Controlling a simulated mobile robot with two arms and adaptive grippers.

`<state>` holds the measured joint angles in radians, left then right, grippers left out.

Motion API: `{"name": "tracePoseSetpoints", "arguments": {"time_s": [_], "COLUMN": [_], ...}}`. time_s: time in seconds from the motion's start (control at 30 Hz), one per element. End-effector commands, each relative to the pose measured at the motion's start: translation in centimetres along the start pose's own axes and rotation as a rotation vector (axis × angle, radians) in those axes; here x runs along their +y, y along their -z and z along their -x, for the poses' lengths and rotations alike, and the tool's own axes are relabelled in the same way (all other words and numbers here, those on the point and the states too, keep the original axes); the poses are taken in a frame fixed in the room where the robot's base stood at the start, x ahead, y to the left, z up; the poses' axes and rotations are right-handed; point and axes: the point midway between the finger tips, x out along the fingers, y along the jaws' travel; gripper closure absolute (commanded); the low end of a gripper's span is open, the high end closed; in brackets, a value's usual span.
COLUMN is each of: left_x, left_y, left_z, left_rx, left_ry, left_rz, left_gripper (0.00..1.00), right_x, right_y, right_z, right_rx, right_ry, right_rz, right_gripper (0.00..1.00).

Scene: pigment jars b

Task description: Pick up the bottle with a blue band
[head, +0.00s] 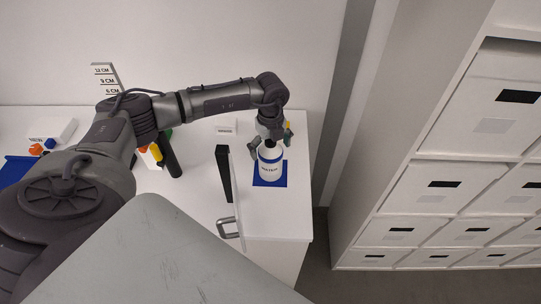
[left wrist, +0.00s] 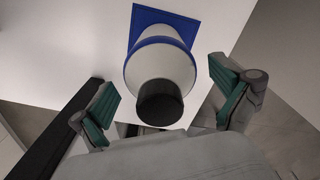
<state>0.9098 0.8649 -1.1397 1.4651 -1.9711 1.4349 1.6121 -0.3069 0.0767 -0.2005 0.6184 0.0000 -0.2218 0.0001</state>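The bottle with a blue band (head: 270,170) is white, with a dark cap and printing on its side. It stands upright on a blue mat (head: 272,182) near the right end of the white table. In the left wrist view the bottle (left wrist: 161,72) shows from above, cap toward me. My left gripper (head: 270,138) is over the bottle's top. In the left wrist view its green-padded fingers (left wrist: 168,108) are spread on either side of the bottle, with a gap on both sides. My right gripper is in neither view.
A black upright panel (head: 224,173) stands left of the bottle. Several colored items and a black cylinder (head: 169,158) are further left. Shelves with white boxes (head: 425,187) stand across a floor gap at right.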

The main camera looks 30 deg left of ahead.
Motion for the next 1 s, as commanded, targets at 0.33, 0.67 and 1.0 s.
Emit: {"name": "tracePoseSetpoints", "arguments": {"time_s": [0.33, 0.67, 1.0], "left_x": [0.0, 0.0, 0.0], "left_y": [0.0, -0.1, 0.2], "left_z": [0.1, 0.2, 4.1], "left_rx": [0.000, 0.000, -0.003], "left_ry": [0.000, 0.001, 0.006], "left_rz": [0.000, 0.001, -0.003], "left_gripper": [0.58, 0.66, 0.66], "right_x": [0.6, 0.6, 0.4], "right_y": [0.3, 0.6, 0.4], "right_z": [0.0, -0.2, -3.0], "right_rx": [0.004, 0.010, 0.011], "right_ry": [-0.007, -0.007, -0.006], "right_rz": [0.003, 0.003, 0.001], "right_gripper": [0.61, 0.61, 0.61]}}
